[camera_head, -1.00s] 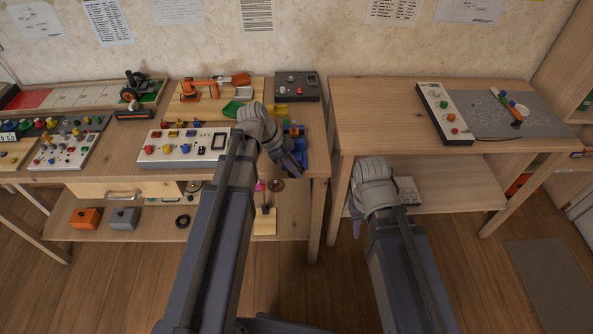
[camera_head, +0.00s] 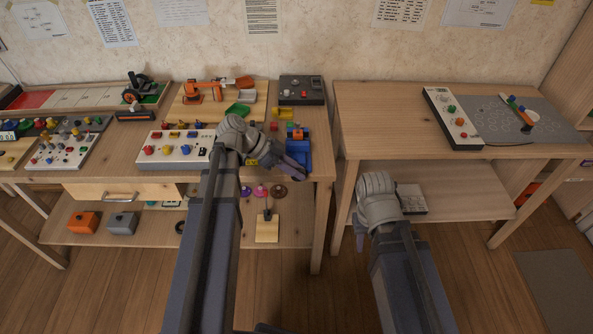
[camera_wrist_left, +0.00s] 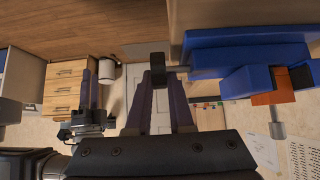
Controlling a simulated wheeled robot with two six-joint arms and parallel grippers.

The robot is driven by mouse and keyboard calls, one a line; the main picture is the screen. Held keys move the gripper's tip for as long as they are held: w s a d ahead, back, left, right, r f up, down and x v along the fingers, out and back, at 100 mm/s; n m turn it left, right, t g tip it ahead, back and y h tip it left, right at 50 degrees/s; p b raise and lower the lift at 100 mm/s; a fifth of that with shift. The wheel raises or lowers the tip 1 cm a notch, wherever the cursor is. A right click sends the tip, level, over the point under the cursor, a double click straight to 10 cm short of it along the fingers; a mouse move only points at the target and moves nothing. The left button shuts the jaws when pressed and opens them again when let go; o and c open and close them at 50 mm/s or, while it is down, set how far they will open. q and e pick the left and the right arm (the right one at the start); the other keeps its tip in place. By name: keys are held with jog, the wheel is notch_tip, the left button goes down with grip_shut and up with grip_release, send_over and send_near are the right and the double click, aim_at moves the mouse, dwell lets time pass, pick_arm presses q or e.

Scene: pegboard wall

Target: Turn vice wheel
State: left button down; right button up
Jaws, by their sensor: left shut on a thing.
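The blue vice (camera_head: 298,150) stands at the right front corner of the left table. In the left wrist view the vice (camera_wrist_left: 240,52) fills the upper right, with an orange block between its blue parts. A small dark wheel (camera_wrist_left: 158,66) shows beside the vice's blue body, between my left fingertips. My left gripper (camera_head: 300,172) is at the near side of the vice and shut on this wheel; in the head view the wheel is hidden. My right gripper (camera_head: 360,238) hangs low before the gap between the tables, mostly hidden behind its own wrist.
A white button panel (camera_head: 178,149) lies left of my left arm, and a dark control box (camera_head: 301,90) stands behind the vice. The right table (camera_head: 385,115) has bare wood at its left. Small items lie on the lower shelf (camera_head: 150,228).

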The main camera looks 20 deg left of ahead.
pick_arm(q)
jog(key=c, duration=1.1)
grip_release()
jog(key=p+v, duration=0.5)
jog(key=v, duration=0.2)
jog(key=shift+s+a+r, duration=0.1)
jog(key=shift+a+r, duration=0.1)
jog(key=shift+a, duration=0.1)
